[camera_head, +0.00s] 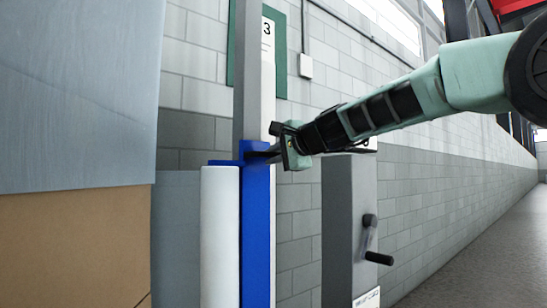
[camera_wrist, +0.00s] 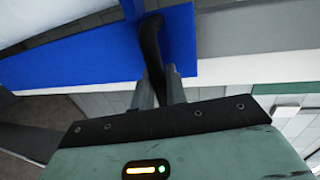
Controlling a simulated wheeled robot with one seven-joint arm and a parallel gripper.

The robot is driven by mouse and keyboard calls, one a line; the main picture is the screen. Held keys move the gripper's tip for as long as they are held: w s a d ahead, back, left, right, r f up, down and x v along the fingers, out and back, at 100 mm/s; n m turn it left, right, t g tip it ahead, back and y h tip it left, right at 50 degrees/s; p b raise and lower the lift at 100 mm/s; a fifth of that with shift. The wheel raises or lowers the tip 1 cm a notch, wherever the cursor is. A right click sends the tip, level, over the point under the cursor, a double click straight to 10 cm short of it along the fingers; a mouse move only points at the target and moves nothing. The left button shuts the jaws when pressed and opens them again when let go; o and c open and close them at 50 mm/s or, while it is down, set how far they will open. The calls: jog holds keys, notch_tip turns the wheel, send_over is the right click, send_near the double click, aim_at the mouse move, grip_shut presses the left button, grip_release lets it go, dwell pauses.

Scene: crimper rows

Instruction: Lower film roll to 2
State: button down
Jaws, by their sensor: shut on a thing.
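The white film roll (camera_head: 219,240) stands upright at the left of a blue carriage (camera_head: 257,225) on a grey mast (camera_head: 246,75). A white scale strip (camera_head: 268,70) beside the mast shows a 3 near its top; no 2 is visible. My gripper (camera_head: 272,154) is at the top of the blue carriage. In the wrist view the gripper (camera_wrist: 160,85) is shut on a black handle (camera_wrist: 151,42) that lies against the blue carriage (camera_wrist: 80,48). The roll's lower end is out of view.
A grey-wrapped load (camera_head: 75,95) above brown cardboard (camera_head: 75,245) fills the left. A grey post (camera_head: 345,225) with a black crank (camera_head: 372,240) stands right of the mast. A block wall (camera_head: 430,190) runs behind. Open floor (camera_head: 470,265) lies at the right.

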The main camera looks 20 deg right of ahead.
notch_tip(320, 180, down, 5)
jog(key=b, duration=0.3)
jog(key=shift+b, duration=0.35)
jog(key=c, duration=1.5)
grip_release()
jog(key=b+v, duration=0.7)
jog(key=v, duration=1)
jog(key=shift+s+d, duration=0.15)
